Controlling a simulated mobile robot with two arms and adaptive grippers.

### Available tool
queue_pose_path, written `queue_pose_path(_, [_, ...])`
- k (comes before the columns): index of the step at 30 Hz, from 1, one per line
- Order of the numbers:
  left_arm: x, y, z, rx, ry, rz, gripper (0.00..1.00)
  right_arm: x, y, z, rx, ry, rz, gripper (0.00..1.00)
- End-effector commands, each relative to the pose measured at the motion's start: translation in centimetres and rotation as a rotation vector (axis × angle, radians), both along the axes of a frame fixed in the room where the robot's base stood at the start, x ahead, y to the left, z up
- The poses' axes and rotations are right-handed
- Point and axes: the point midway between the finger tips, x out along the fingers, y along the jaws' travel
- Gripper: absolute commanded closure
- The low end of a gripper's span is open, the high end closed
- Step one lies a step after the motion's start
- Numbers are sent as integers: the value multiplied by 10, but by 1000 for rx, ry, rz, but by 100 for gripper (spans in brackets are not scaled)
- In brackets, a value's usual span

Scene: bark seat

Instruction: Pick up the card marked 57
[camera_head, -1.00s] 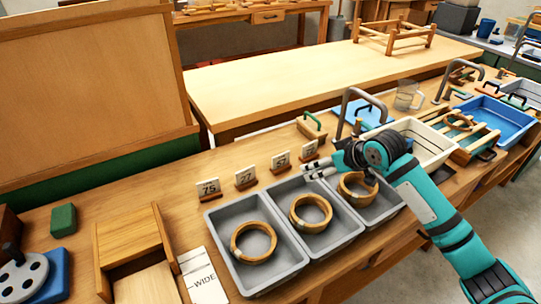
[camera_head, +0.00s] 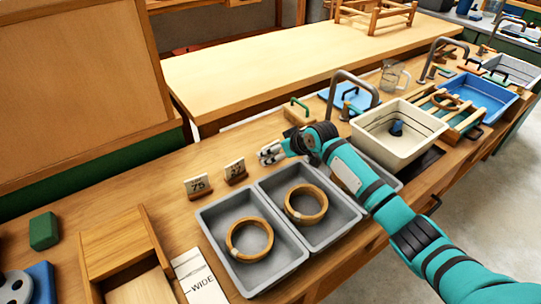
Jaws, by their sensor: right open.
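My right gripper (camera_head: 268,154) reaches in from the right, open, its fingers pointing left just behind the grey trays, over the row of number cards. A card marked 75 (camera_head: 198,187) stands upright in a small wooden holder at the left of the row. A second card (camera_head: 235,170), which seems to read 27, stands between it and the gripper. My left gripper is not in view.
Two grey trays (camera_head: 207,223) each hold a wooden ring; my right arm covers much of a third. A cream bin (camera_head: 440,128) and a blue tray (camera_head: 505,100) lie to the right. A tan block with a green handle (camera_head: 297,112) stands behind the gripper.

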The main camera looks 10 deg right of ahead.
Motion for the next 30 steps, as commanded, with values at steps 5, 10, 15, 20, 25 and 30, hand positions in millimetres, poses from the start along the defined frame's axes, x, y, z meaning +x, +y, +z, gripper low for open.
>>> queue_pose_path(5, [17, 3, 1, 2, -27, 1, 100, 8, 4, -6, 0, 1, 1, 4])
queue_pose_path(10, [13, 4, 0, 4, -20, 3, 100, 26, 11, -20, 1, 2, -1, 4])
queue_pose_path(15, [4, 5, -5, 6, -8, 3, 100, 37, 16, -32, 1, -1, 1, 4])
queue_pose_path(20, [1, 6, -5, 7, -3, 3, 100, 39, 17, -35, -1, 0, 1, 4])
queue_pose_path(25, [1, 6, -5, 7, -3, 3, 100, 39, 17, -34, -1, 0, 1, 6])
queue_pose_path(30, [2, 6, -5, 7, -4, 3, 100, 39, 16, -34, 0, 0, 0, 29])
